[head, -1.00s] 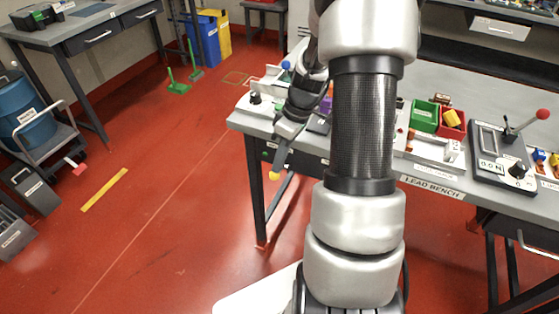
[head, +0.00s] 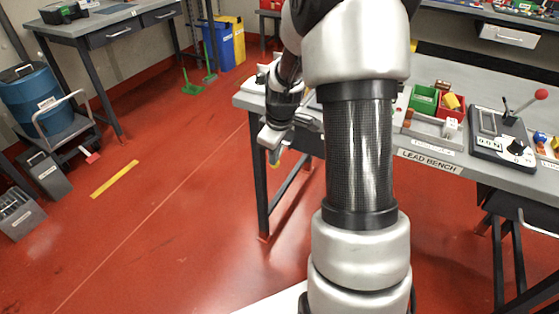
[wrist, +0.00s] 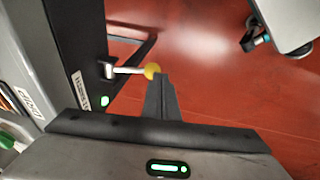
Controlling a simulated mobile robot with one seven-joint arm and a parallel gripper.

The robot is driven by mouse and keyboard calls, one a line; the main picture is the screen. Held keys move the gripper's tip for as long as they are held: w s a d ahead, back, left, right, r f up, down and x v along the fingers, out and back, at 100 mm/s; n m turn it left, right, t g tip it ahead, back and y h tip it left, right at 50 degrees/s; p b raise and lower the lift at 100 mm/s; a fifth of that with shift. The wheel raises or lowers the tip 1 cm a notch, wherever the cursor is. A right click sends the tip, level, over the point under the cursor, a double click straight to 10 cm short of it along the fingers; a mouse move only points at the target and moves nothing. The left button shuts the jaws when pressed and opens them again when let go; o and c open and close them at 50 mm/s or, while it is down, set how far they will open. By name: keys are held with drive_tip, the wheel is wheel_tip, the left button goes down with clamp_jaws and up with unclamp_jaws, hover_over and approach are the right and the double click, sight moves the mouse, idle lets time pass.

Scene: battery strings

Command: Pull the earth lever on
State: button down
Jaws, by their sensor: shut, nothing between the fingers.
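A lever with a pale metal rod and a yellow ball knob (wrist: 152,71) sticks out from a dark panel under the bench edge in the wrist view. A green light shines below its base, and the nearby label is too small to read. I take it for the earth lever. My gripper (wrist: 161,78) is shut and empty, with its fingertips just right of the knob. I cannot tell whether they touch it. In the head view my gripper (head: 275,156) is at the left front corner of the bench, and largely hides the knob.
Open red floor lies left of the bench. A blue drum (head: 34,98) on a trolley stands at the far left.

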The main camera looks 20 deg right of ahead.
drive_tip(key=shift+a+f+b, duration=0.2)
drive_tip(key=shift+f+b, duration=0.25)
drive_tip(key=shift+f, duration=0.85)
drive_tip(key=shift+s+f, duration=0.1)
drive_tip(key=shift+f, duration=0.1)
drive_tip(key=shift+r, duration=0.15)
